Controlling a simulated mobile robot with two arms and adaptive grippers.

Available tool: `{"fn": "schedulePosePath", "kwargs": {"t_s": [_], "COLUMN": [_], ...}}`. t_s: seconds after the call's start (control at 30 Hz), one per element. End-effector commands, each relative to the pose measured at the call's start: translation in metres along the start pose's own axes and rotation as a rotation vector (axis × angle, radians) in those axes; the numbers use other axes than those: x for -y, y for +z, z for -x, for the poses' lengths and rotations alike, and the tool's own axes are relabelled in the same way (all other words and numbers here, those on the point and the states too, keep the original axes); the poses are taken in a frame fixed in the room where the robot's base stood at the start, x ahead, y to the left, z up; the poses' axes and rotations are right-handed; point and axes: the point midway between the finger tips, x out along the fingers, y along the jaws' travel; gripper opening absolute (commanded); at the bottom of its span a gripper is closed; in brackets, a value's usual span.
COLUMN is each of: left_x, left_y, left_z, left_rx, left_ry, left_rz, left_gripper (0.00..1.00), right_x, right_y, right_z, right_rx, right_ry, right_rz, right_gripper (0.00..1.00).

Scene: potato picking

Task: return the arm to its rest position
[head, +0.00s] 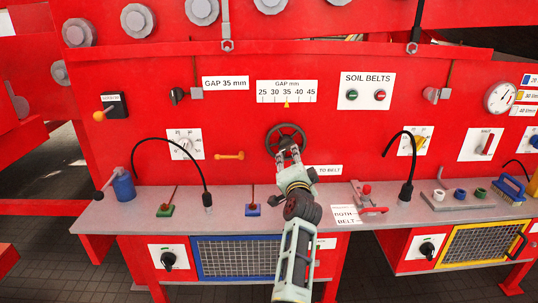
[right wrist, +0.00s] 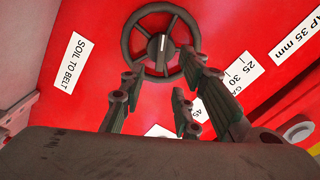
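My right gripper (head: 288,152) reaches up over the shelf in the middle of the head view, its fingertips just below the handwheel (head: 286,128) on the red panel. In the right wrist view the fingers of my right gripper (right wrist: 166,78) are spread apart with nothing between them. The dark handwheel (right wrist: 161,14) with its grey hub lies beyond the tips; from these views I cannot tell whether they touch its rim. My left arm and gripper are not in view.
The gap scale (head: 287,92) points at 35. Mesh panels (head: 237,257) sit below the shelf.

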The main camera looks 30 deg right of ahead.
Motion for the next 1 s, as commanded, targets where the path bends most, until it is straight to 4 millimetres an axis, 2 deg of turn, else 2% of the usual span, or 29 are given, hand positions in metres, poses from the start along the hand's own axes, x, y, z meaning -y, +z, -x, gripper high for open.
{"fn": "schedulePosePath", "kwargs": {"t_s": [0.27, 0.37, 0.47, 0.57, 0.67, 0.77, 0.8, 0.9, 1.0], "left_x": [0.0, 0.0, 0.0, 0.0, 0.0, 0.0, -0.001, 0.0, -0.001], "left_y": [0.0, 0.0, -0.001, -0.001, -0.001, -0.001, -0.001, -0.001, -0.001], "left_z": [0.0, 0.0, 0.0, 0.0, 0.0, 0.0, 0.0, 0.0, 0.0], "left_rx": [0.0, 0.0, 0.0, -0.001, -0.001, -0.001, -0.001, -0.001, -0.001], "left_ry": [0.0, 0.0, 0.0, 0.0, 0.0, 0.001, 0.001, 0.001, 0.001], "left_rz": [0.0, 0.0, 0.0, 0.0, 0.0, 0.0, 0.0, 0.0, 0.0], "left_gripper": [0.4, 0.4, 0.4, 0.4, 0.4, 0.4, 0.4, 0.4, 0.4], "right_x": [-0.003, -0.015, -0.034, -0.059, -0.086, -0.116, -0.128, -0.152, -0.169], "right_y": [0.002, 0.013, 0.036, 0.07, 0.104, 0.135, 0.145, 0.163, 0.171], "right_z": [0.003, 0.016, 0.044, 0.087, 0.14, 0.204, 0.231, 0.295, 0.348], "right_rx": [0.011, 0.064, 0.171, 0.322, 0.487, 0.668, 0.742, 0.911, 1.046], "right_ry": [0.003, 0.02, 0.045, 0.072, 0.094, 0.11, 0.115, 0.118, 0.116], "right_rz": [0.022, 0.113, 0.279, 0.481, 0.675, 0.855, 0.92, 1.054, 1.146], "right_gripper": [0.3, 0.3, 0.3, 0.3, 0.3, 0.3, 0.3, 0.3, 0.3]}}
